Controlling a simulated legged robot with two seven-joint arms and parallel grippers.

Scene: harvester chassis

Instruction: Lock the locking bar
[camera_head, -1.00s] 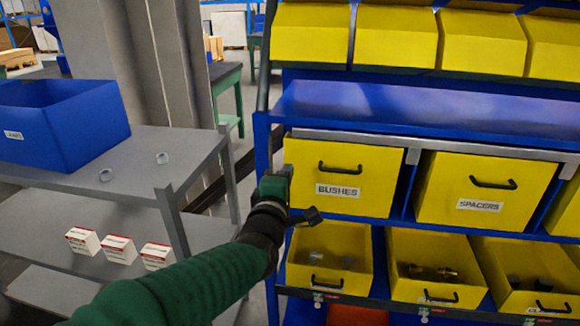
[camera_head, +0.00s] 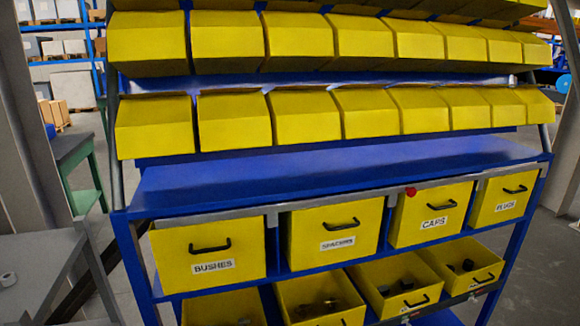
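The locking bar (camera_head: 335,202) is a long grey strip along the front edge of the blue rack, just above the upper drawer row. Short grey tabs hang from it near the gaps between the drawers, one (camera_head: 272,219) by the BUSHES drawer (camera_head: 208,252). A red knob (camera_head: 410,191) sits on the bar above the CAPS drawer (camera_head: 430,212). The SPACERS drawer (camera_head: 335,231) and the PLUGS drawer (camera_head: 503,197) are in the same row. All these drawers look pushed in. Neither of my grippers is in view.
Open yellow bins (camera_head: 318,299) with small parts stand below the drawers. The blue shelf (camera_head: 330,172) above is bare. Several yellow bins (camera_head: 233,121) fill the upper rows. Floor shows at the right.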

